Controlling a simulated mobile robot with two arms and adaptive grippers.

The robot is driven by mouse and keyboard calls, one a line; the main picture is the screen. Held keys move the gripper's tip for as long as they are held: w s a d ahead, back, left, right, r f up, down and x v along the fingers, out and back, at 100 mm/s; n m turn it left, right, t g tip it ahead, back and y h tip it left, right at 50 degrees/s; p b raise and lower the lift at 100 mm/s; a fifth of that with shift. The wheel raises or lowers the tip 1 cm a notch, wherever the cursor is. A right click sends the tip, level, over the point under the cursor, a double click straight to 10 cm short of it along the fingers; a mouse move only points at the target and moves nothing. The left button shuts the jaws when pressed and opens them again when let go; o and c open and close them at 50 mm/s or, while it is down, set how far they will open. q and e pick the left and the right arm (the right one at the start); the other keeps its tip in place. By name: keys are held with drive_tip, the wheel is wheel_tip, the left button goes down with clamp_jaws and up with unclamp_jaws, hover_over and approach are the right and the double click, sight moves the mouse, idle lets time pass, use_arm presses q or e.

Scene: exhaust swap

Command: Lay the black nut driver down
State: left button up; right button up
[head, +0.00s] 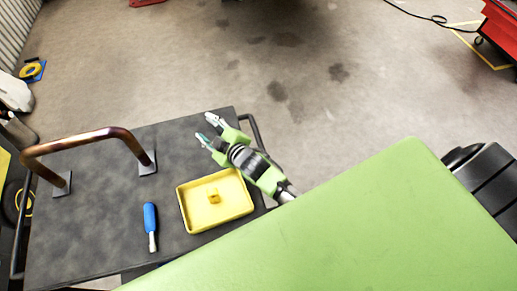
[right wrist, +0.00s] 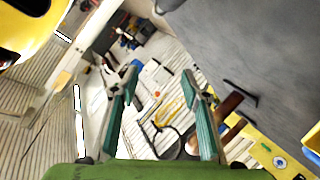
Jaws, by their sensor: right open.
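I cannot make out a black nut driver in either view. A nut driver with a blue handle (head: 150,217) lies on the dark cart top (head: 100,235), left of the yellow tray (head: 243,212). My right gripper (head: 207,128) is open over the far right part of the cart, beyond the tray. In the right wrist view its two teal fingers (right wrist: 159,76) stand apart with nothing held between them. My left gripper is not in view.
A copper-brown bent pipe (head: 80,139) with end flanges stands on the cart's left. A small yellow piece (head: 213,196) sits in the tray. A large green surface (head: 350,230) fills the lower right. A red cabinet (head: 500,30) stands far right.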

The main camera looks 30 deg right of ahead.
drive_tip(key=s+d+r+m+t+h+b, duration=0.1)
drive_tip(key=s+d+r+m, duration=0.1)
drive_tip(key=s+m, duration=0.3)
drive_tip(key=s+d+r+m+h+b, duration=0.1)
drive_tip(key=s+d+r+m+b, duration=0.1)
drive_tip(key=s+r+m, duration=0.3)
drive_tip(key=s+d+r+m+t+b, duration=0.1)
drive_tip(key=s+r+m, duration=0.3)
drive_tip(key=s, duration=0.7)
drive_tip(key=shift+s+d+r+m+t+h+b, duration=0.15)
drive_tip(key=shift+s+d+m+t+h+b, duration=0.4)
drive_tip(key=shift+m, duration=0.85)
drive_tip(key=shift+w+d+g+y, duration=0.2)
drive_tip(key=shift+d+g+y, duration=0.05)
drive_tip(key=shift+d+y, duration=0.1)
